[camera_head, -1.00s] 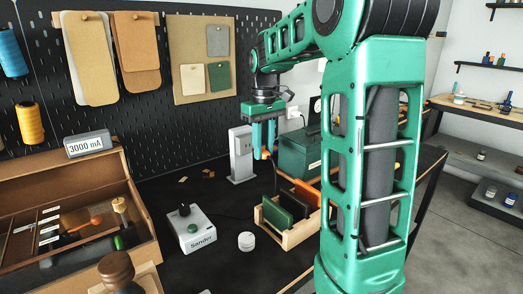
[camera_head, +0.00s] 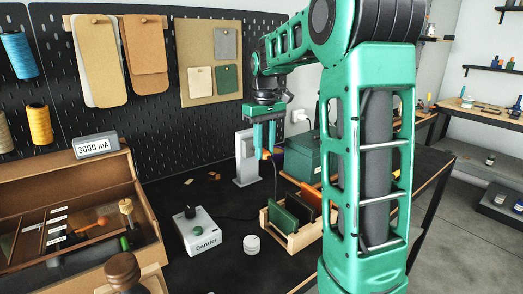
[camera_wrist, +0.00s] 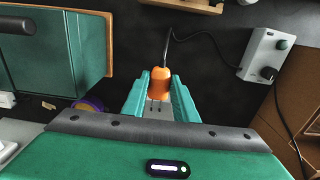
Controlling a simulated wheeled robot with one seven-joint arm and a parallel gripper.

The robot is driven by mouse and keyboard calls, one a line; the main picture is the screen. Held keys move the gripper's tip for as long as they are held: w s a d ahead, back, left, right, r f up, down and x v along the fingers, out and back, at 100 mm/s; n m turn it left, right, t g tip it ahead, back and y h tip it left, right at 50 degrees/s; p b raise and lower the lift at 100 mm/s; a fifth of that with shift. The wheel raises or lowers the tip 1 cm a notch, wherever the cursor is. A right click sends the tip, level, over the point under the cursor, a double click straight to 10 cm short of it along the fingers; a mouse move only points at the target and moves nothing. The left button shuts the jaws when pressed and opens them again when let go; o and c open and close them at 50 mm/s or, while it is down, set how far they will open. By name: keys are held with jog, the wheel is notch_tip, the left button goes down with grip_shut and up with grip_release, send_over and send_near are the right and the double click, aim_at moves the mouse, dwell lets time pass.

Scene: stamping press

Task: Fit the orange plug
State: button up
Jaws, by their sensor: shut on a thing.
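My gripper (camera_head: 264,148) is shut on the orange plug (camera_wrist: 159,82), which sits between its two green fingers in the wrist view. Several thin dark prongs show at the plug's lower end there. A dark cable (camera_wrist: 168,48) runs from the plug's other end. In the head view the plug (camera_head: 265,155) is small, below the fingertips, with the cable hanging down. A grey upright socket post (camera_head: 245,165) stands just left of the gripper. I cannot tell whether the plug touches it. The sander box (camera_head: 200,230) stands on the black table, and in the wrist view (camera_wrist: 265,54).
A green box (camera_head: 302,158) stands just right of the gripper. A white round pot (camera_head: 251,244) stands beside the sander box. A wooden case (camera_head: 60,180) fills the left. The pegboard closes the back.

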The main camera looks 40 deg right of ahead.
jog(key=shift+w, duration=1.4)
dwell(0.5)
jog(key=o, duration=1.1)
jog(key=shift+o, duration=0.2)
notch_tip(320, 180, up, 11)
jog(key=shift+f, duration=0.15)
